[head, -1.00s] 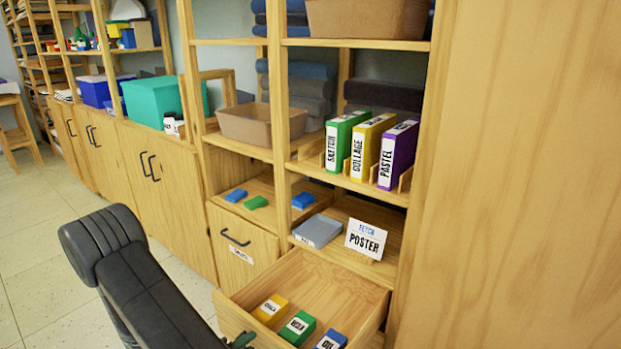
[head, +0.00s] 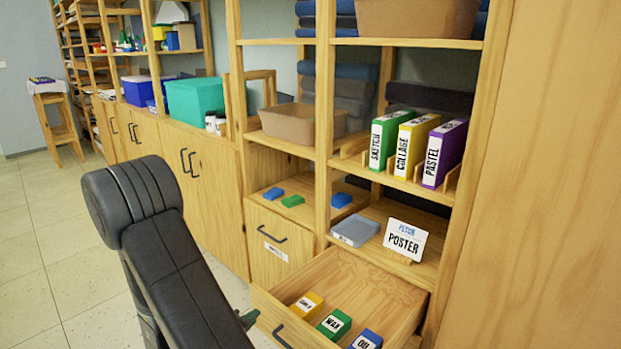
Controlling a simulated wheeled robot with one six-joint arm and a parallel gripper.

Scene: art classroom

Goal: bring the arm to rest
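My arm shows in the head view as a thick black link (head: 175,265) at the lower left, rising from the bottom edge to a rounded joint. It stands in front of the cabinets, left of the open drawer (head: 390,292). A small dark green part shows beside the link near the drawer's front left corner; I cannot tell what it is. My gripper is not recognisable in this view, so whether it is open or shut is hidden.
The drawer juts out and holds yellow (head: 307,304), green (head: 334,324) and blue (head: 366,340) labelled boxes. Above it are a POSTER sign (head: 405,240), a grey box (head: 355,231) and SKETCH (head: 384,142), COLLAGE (head: 411,145) and PASTEL (head: 444,153) binders. Open floor (head: 40,250) lies left.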

